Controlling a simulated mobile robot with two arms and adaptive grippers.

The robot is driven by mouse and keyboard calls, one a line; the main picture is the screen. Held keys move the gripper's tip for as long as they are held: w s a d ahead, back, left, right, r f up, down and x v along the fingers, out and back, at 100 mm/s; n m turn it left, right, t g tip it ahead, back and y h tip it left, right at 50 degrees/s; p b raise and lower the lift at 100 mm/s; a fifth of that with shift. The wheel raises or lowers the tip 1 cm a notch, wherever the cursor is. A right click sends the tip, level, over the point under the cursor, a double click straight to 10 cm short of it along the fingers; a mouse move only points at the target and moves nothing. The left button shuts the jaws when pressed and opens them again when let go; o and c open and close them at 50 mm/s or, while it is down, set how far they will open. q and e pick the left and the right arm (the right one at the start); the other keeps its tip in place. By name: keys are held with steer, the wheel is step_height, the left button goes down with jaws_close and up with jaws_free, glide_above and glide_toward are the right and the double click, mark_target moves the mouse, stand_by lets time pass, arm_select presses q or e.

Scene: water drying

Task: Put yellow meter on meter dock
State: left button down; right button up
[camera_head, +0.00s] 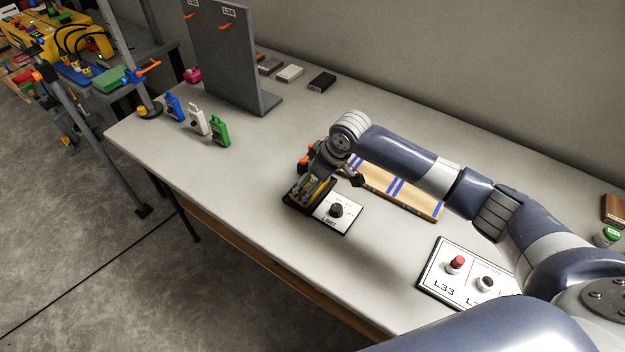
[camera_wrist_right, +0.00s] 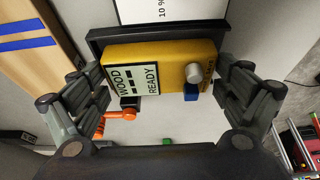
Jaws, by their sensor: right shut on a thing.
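The yellow meter (camera_wrist_right: 150,58) shows between the fingers of my right gripper (camera_wrist_right: 168,92) in the right wrist view. It has a display reading "WOOD" and "READY", a grey knob and a blue part. My right gripper (camera_head: 318,185) is shut on it. The meter dock (camera_head: 338,214) is a black-edged plate with a white "LIMIT" panel and a black knob. The meter is over the dock's black left part, whose edge (camera_wrist_right: 97,40) shows behind it. I cannot tell whether the meter touches the dock floor. In the head view the gripper hides most of the meter. My left gripper is not in view.
A wooden board with blue stripes (camera_head: 400,190) lies behind the dock. A white button panel (camera_head: 440,272) is at the right front. Blue, white and green tags (camera_head: 220,130) stand on the left, near a grey upright panel (camera_head: 225,60). The table between is clear.

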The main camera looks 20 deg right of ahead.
steer(key=o, duration=1.1)
steer(key=shift+c, duration=0.2)
steer(key=v, duration=1.2)
steer(key=shift+r, duration=0.15)
